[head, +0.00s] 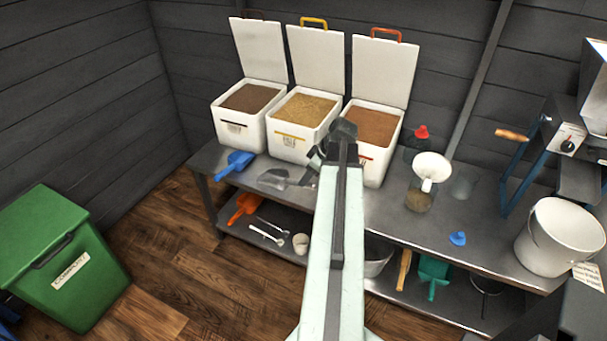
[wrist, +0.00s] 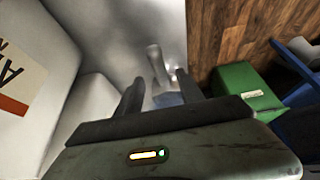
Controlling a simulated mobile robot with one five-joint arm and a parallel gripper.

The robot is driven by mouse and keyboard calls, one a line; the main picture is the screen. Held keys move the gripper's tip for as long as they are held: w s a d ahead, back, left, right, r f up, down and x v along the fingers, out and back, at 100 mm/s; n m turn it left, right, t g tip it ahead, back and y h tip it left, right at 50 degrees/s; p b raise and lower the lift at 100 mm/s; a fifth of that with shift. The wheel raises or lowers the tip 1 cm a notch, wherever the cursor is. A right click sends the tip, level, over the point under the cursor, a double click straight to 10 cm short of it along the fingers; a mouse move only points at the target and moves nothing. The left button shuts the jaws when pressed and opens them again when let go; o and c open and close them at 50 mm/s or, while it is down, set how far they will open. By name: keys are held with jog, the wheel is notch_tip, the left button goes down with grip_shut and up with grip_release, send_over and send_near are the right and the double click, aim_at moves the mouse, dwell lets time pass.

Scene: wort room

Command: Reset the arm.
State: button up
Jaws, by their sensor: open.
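My arm reaches up the middle of the head view over the grey metal bench (head: 390,215). My gripper (head: 314,160) is at its far end, bent to the left in front of the white bins. In the wrist view my gripper (wrist: 159,80) shows two dark fingers spread apart, with nothing clearly held between them. A metal scoop (head: 272,178) lies on the bench just left of my gripper. A blurred pale shape beyond the fingertips in the wrist view may be this scoop; I cannot tell whether the fingers touch it.
Three open white bins of grain, a left one (head: 232,127), a middle one (head: 290,147) and a right one (head: 392,150), stand close to my gripper. A blue scoop (head: 235,163) lies left. A funnel-topped jar (head: 419,198) and a white bucket (head: 560,240) stand right. A green bin (head: 70,265) stands on the floor.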

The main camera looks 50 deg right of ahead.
jog(key=p+v, duration=0.1)
jog(key=v, duration=0.2)
jog(key=shift+w+a+r, duration=0.1)
jog(key=w+a+n+g+y, duration=0.1)
jog(key=w+a+n, duration=0.2)
jog(key=w+a, duration=0.7)
jog(key=w+a+n+g+y, duration=0.15)
jog(key=w+a, duration=0.45)
jog(key=a, duration=0.9)
jog(key=s+a+f+g+h, duration=0.1)
jog(key=a, duration=1.2)
jog(key=s+a+f+g+h, duration=0.1)
jog(key=a+f+h, duration=0.1)
jog(key=a, duration=1)
notch_tip(320, 180, up, 21)
jog(key=s+d+m+p, duration=0.2)
jog(key=m+p, duration=0.5)
jog(key=p, duration=1.3)
jog(key=shift+g+h+p, duration=0.35)
jog(key=shift+h+p, duration=0.05)
jog(key=shift+h, duration=0.05)
